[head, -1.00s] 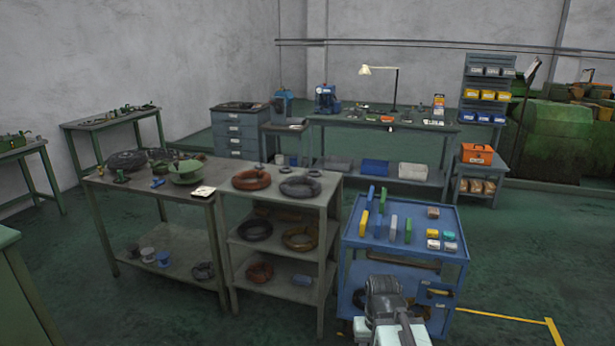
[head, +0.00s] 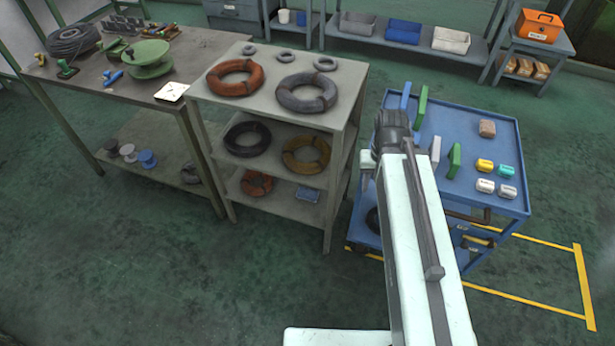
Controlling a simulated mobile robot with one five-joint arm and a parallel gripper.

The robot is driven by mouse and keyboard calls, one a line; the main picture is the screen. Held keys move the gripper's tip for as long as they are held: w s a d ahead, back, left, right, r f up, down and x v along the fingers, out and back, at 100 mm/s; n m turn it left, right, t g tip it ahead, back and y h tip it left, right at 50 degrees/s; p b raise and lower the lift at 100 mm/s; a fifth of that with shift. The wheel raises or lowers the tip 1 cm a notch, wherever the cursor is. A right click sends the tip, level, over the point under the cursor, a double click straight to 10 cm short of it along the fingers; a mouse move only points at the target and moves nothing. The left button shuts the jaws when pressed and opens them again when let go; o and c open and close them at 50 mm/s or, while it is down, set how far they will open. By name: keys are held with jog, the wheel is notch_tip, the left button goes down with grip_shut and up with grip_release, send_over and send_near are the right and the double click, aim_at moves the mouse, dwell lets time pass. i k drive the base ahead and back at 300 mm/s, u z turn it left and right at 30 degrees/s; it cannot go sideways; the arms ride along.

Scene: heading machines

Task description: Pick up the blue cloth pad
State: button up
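A thin blue slab (head: 405,96) stands upright near the far left of the top of the blue cart (head: 470,130), beside a green slab (head: 421,106). A small flat blue piece (head: 307,194) lies on the bottom shelf of the grey rack (head: 350,85). I cannot tell for certain which of these is the cloth pad. My white arm reaches up from the bottom of the head view, and its dark end covers the cart's left part. My gripper's fingers do not show.
The cart top also holds another green slab (head: 454,160), a grey slab (head: 435,151), a brown block (head: 487,128) and several small boxes. Wire coils, such as an orange coil (head: 235,78), fill the rack. Green floor lies open in front.

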aim_at(306, 193)
jog(key=u, duration=0.05)
jog(key=i, duration=0.1)
jog(key=u, duration=2.2)
jog(key=i, duration=2.75)
jog(key=z, duration=1.7)
